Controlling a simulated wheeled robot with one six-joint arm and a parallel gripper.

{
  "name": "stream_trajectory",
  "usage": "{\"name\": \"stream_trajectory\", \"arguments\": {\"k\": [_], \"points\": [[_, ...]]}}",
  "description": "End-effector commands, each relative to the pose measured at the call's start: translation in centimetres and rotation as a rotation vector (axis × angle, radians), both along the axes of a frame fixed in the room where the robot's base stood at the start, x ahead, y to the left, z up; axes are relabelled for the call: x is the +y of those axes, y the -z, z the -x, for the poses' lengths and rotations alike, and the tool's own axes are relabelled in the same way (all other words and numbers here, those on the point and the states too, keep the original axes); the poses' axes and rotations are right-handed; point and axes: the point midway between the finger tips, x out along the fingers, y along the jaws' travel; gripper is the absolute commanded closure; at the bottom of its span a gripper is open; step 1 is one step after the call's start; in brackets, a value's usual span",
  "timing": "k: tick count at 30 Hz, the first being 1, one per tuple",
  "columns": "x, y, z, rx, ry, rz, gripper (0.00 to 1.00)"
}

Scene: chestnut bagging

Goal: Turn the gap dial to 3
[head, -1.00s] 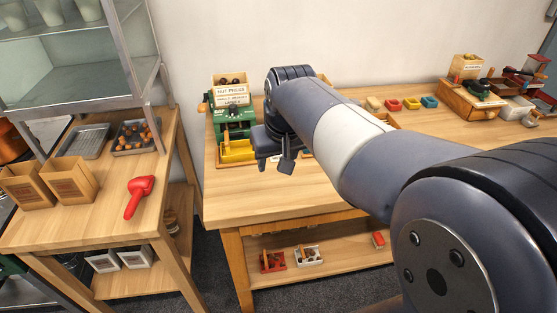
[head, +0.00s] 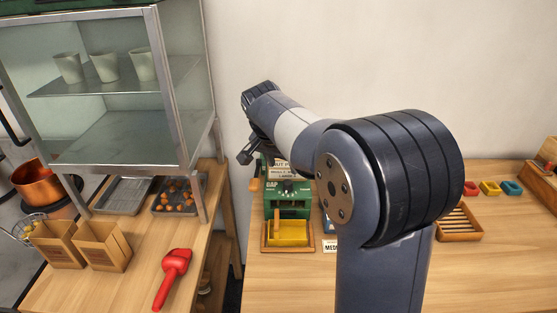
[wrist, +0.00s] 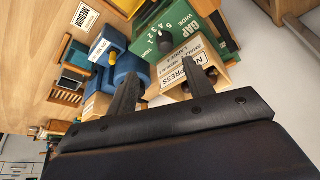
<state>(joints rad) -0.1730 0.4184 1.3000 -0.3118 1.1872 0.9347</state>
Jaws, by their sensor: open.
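The gap dial (wrist: 165,43) is a small dark knob on the green front of the nut press (wrist: 195,20), with white numerals beside it and the words GAP and WIDE. I cannot tell which number it points to. In the head view the green press (head: 288,207) stands on the table with a yellow tray in front, and the dial (head: 287,186) is small near its top. My gripper (wrist: 166,75) is open and empty, its fingers apart below the dial in the wrist view. In the head view my gripper (head: 247,156) is above and left of the press.
A blue machine (wrist: 120,65) is beside the press in the wrist view. A wooden hopper box (wrist: 205,75) with a sign adjoins the green panel. In the head view a glass cabinet (head: 110,90) stands left, above a table with a red scoop (head: 172,275). A slatted wooden tray (head: 459,222) lies right.

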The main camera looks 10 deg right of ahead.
Motion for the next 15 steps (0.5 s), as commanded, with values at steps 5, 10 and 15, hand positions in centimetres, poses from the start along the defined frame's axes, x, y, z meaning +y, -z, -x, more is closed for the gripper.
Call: {"name": "stream_trajectory", "arguments": {"k": [5,10,15], "points": [[0.1,0.4,-0.8,-0.011,0.042,0.004,0.5],[-0.5,2.6,-1.4,-0.008,0.042,0.004,0.5],[-1.4,5.7,-2.3,-0.008,0.042,0.004,0.5]]}}
